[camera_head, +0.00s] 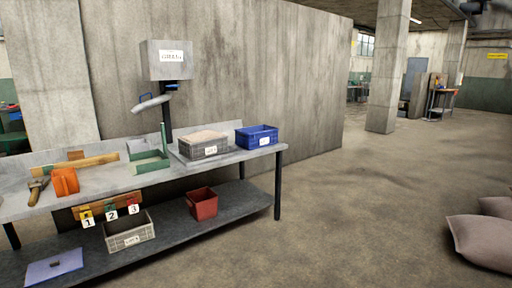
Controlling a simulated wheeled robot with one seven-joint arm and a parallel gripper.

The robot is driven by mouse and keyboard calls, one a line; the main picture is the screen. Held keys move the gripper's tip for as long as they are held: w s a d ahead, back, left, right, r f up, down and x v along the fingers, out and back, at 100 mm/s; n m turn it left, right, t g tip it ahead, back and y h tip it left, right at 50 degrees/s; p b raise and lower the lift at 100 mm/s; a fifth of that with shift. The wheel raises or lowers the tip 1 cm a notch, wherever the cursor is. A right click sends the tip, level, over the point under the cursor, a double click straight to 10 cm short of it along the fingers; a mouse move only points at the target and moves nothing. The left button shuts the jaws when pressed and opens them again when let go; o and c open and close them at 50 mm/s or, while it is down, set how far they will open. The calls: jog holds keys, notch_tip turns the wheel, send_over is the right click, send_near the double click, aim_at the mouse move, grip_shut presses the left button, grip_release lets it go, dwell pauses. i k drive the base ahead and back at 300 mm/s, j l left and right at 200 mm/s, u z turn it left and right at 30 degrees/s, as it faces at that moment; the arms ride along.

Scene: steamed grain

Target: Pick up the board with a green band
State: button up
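A row of three small number tags hangs at the workbench's front edge on a wooden rail (95,207). The tag marked 2 (111,216) has a small green piece just above it. Tag 1 (88,222) has yellow above it and tag 3 (133,209) has red. No board with a clear green band can be made out for certain; the tags are small at this distance. A green open-topped tray (150,166) stands on the bench. My gripper is not in view.
The workbench (110,184) holds a wooden plank, an orange block, a grey crate (203,147) and a blue crate (257,138). Its lower shelf holds a red bin (202,203), a light crate (130,236) and a blue panel (55,266). Grey sacks (482,240) lie right; floor between is clear.

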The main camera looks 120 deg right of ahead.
aim_at(77, 159)
jog(key=z, duration=4.1)
